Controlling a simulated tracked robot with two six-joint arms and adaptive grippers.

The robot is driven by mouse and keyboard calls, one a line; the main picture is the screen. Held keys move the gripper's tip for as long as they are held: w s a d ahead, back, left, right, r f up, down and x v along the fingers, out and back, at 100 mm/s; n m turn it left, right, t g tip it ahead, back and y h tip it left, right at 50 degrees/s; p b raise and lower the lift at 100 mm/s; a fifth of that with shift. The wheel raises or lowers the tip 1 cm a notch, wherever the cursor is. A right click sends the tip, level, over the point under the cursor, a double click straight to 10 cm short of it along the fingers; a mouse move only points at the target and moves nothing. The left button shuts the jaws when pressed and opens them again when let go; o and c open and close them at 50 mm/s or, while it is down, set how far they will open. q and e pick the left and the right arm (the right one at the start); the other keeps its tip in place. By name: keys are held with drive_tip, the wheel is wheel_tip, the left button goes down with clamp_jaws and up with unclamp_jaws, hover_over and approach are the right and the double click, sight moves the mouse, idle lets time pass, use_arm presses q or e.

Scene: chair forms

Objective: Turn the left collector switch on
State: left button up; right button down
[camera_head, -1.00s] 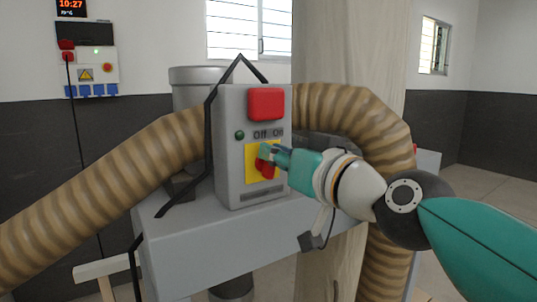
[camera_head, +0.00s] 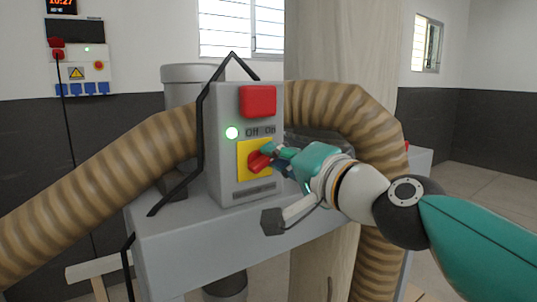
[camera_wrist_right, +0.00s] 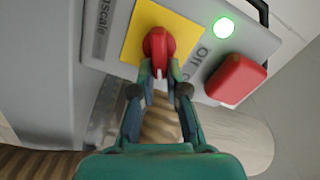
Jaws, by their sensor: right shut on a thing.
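The collector switch is a red rotary knob (camera_head: 259,161) on a yellow plate (camera_head: 247,174), on the front of a grey control box (camera_head: 218,150). The knob points up and to the right, toward the "On" label. A round lamp (camera_head: 232,133) above the plate glows bright green. My right gripper (camera_head: 275,154) is shut on the knob. In the right wrist view the knob (camera_wrist_right: 158,44) sits between the fingertips (camera_wrist_right: 158,68), and the lamp (camera_wrist_right: 223,27) glows too. My left gripper is not in view.
A large red button (camera_head: 257,101) sits on top of the box front. Brown ribbed hoses (camera_head: 100,182) run on both sides. A black bent bar (camera_head: 200,130) passes along the box's left side. A wall panel (camera_head: 83,68) hangs at the back left.

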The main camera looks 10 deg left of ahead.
drive_tip(key=m, duration=0.1)
drive_tip(key=f+m, duration=0.1)
drive_tip(key=m, duration=0.3)
drive_tip(key=shift+w+a+f, duration=0.1)
drive_tip(key=shift+f, duration=0.2)
idle(0.4)
drive_tip(key=c, duration=1.2)
unclamp_jaws()
drive_tip(key=shift+r, duration=0.1)
drive_tip(key=shift+r, duration=0.1)
drive_tip(key=v, duration=1.2)
